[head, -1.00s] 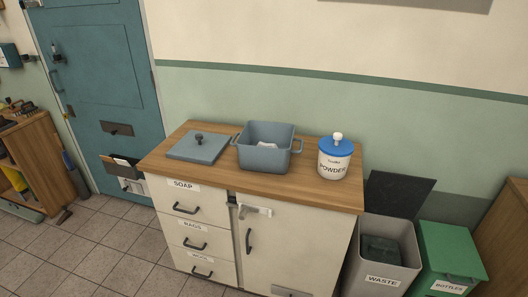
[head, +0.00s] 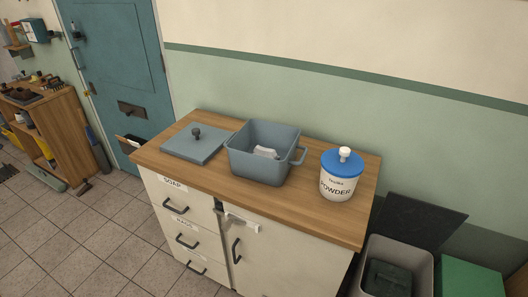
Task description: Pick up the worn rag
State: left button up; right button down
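I cannot make out a worn rag for certain. A small whitish thing (head: 266,152) lies inside the open blue-grey tub (head: 258,168) on the cabinet's wooden top; it is too small to tell what it is. The cabinet has a column of drawers on its left, with labels reading SOAP (head: 173,182) and RAGS (head: 184,222) on the upper ones; the drawers look shut. Neither of my grippers is in the head view.
A flat blue-grey lid (head: 197,144) lies left of the tub, and a powder jar (head: 341,177) with a blue lid stands right of it. A grey waste bin (head: 371,254) and a green bin (head: 470,279) stand at the right. Tiled floor (head: 90,225) is clear at the left.

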aim_at(269, 153)
jog(key=i+l+u, duration=0.1)
jog(key=l, duration=0.15)
jog(key=j+z, duration=0.1)
jog(key=z, duration=0.3)
jog(key=j+z, duration=0.1)
jog(key=z, duration=0.3)
jog(key=j+z, duration=0.1)
jog(key=z, duration=0.35)
jog(key=j+z, duration=0.15)
jog(key=z, duration=0.25)
jog(key=k+j+z, duration=0.1)
jog(key=j+z, duration=0.15)
jog(key=k+j+z, duration=0.1)
jog(key=j+z, duration=0.2)
jog(key=k+j+z, duration=0.25)
jog(key=i+j, duration=0.1)
